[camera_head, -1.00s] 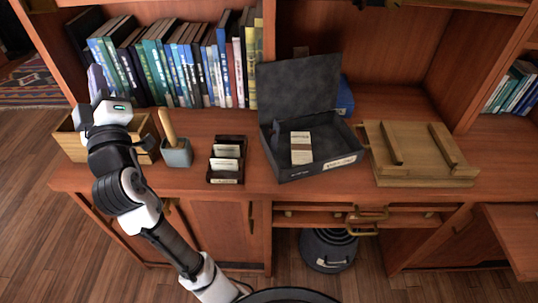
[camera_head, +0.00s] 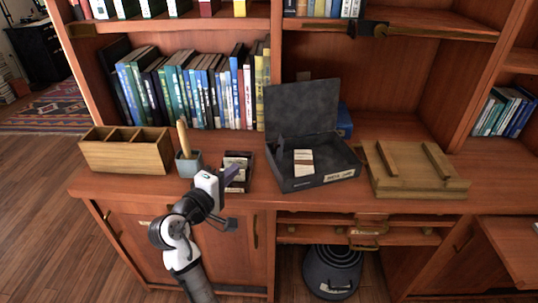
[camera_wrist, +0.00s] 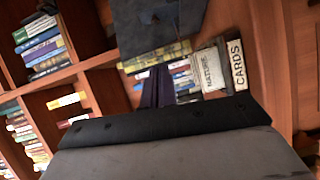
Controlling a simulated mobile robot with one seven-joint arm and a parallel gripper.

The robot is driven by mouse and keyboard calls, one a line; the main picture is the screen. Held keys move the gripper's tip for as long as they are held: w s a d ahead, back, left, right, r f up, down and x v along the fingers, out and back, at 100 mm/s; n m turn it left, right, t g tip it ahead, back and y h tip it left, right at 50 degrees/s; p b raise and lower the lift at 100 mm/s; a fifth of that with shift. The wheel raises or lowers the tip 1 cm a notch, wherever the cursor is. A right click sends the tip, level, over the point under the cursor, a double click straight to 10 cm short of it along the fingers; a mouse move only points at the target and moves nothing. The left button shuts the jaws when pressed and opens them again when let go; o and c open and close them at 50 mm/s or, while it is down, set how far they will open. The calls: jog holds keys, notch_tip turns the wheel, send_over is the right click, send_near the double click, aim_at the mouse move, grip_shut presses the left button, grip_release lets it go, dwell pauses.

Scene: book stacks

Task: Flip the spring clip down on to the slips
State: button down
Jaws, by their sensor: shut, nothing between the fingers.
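A dark grey box (camera_head: 322,176) stands open on the desk, its lid raised at the back. A white bundle of slips with a brown band (camera_head: 303,162) stands inside it. A small dark upright piece (camera_head: 279,151) at the box's left side may be the spring clip; its details are too small to tell. My gripper (camera_head: 233,172) is shut and empty in front of the small dark card tray (camera_head: 246,187), left of the box. In the wrist view its purple fingers (camera_wrist: 158,88) point toward cards labelled NATURE (camera_wrist: 209,70) and a CARDS label (camera_wrist: 237,64).
A wooden compartment box (camera_head: 125,156) and a grey cup (camera_head: 189,167) with a wooden-handled tool stand at left. A wooden board with two bars (camera_head: 415,185) lies right of the grey box. Books (camera_head: 200,90) fill the shelf behind. A grey bin (camera_head: 332,272) stands below.

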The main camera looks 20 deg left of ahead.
jog(key=shift+w, duration=0.15)
jog(key=w+d+f+p, duration=0.1)
jog(key=w+d+p, duration=0.3)
jog(key=w, duration=0.8)
jog(key=shift+d, duration=0.4)
jog(key=shift+a, duration=0.1)
